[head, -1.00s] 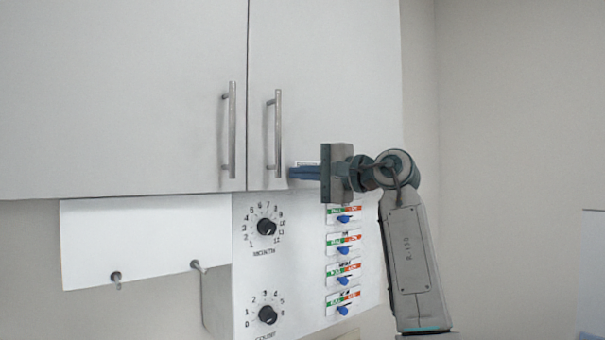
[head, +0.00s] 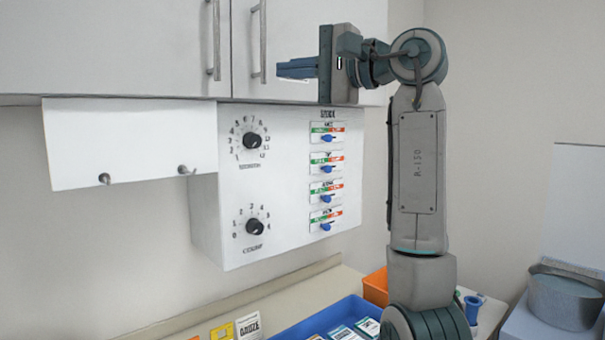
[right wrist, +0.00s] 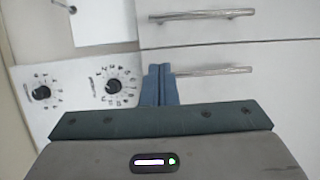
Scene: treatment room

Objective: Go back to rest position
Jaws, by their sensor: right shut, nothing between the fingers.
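My right gripper (head: 297,68) is shut and empty. In the head view it is raised in front of the lower part of the right cabinet door (head: 300,25), above the white control panel (head: 285,190). Its fingers point left, just right of the door's metal handle (head: 258,40); I cannot tell how far it is from the door. In the right wrist view the closed blue fingers (right wrist: 159,84) show before the cabinet doors and a handle (right wrist: 213,71). My left gripper is not in view.
The panel has two black dials (head: 253,140) and several blue-tipped switches (head: 327,139). Below are a blue tray (head: 297,328) with packets, an orange bin (head: 376,286) behind my right arm, and a grey round container (head: 563,298).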

